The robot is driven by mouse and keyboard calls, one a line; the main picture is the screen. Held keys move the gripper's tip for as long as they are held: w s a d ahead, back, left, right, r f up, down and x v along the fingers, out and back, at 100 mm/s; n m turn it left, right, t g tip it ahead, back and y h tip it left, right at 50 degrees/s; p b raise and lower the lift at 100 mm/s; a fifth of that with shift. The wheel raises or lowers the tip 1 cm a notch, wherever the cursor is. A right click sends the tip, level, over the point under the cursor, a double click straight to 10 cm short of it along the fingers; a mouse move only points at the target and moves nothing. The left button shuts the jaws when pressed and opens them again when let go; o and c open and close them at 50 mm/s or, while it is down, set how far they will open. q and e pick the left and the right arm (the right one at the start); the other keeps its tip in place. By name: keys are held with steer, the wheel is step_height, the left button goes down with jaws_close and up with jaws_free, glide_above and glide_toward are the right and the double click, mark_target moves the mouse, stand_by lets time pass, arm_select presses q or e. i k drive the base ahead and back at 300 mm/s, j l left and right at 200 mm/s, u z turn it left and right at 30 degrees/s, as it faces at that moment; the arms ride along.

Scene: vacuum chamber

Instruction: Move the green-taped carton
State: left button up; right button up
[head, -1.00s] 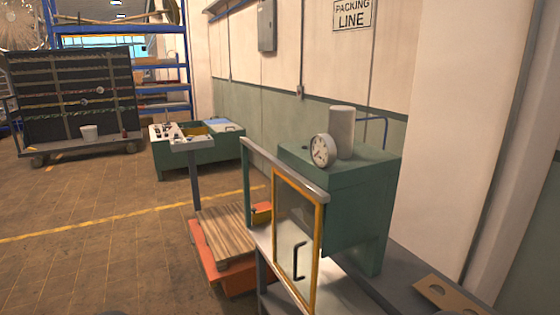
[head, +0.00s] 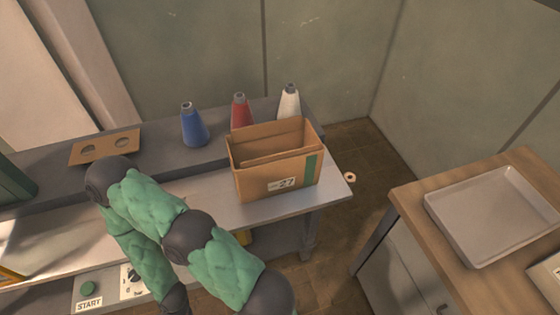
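The carton (head: 262,178) is brown, upright and open at the top. A green tape strip (head: 311,168) runs down the right part of its front, and a white label reading "27" sits low on that face. It stands near the right end of the grey bench (head: 335,192). What is inside is mostly hidden by its walls. One of my arms, in green padding, is bent across the lower left of the view, apart from the carton. Neither gripper shows in the head view.
A brown plate with two holes (head: 105,147) lies left. A wooden-topped table (head: 412,207) with a metal tray (head: 437,212) is at right, across a floor gap. A START button (head: 88,289) is lower left.

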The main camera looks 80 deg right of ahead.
mark_target(273, 178)
steer(key=k+z, duration=0.2)
steer(key=z, duration=0.25)
steer(key=k+l+z, duration=0.1)
steer(key=k+z, duration=0.15)
steer(key=z, duration=0.25)
steer(key=i+z, duration=0.1)
steer(key=z, duration=0.3)
steer(key=i+z, duration=0.15)
steer(key=z, duration=0.25)
steer(key=i+z, duration=0.1)
steer(key=z, duration=0.35)
steer(key=i+j+z, duration=0.1)
steer(key=z, duration=0.3)
steer(key=j+z, duration=0.15)
steer(key=z, duration=0.3)
steer(key=k+j+z, duration=0.1)
steer(key=z, duration=0.35)
